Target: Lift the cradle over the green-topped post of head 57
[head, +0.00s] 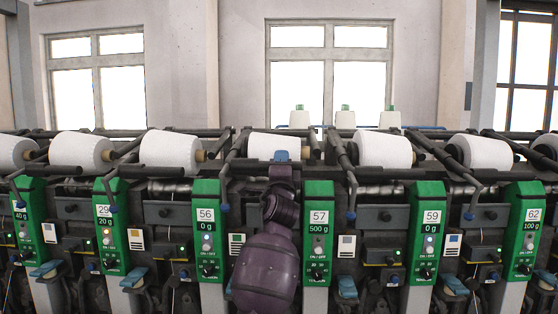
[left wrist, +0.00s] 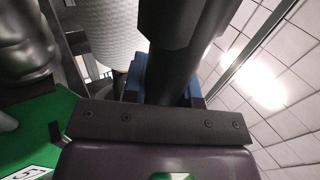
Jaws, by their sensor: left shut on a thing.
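The green-topped post of head 57 (head: 318,230) stands just right of my left arm; part of a green numbered panel (left wrist: 45,130) shows at the lower left of the left wrist view. My left gripper (head: 281,156) is in front of the white cone (head: 265,146) above head 57. Its blue fingers are shut on a thick black bar of the cradle (left wrist: 185,50), which runs up between them in the left wrist view. The cone's ribbed surface (left wrist: 112,30) shows behind the bar. My arm hides much of the cradle. My right gripper is not in view.
Green post 56 (head: 208,230) stands to the left and green post 59 (head: 427,230) to the right. More cones line the back, with several white, green-topped pieces behind.

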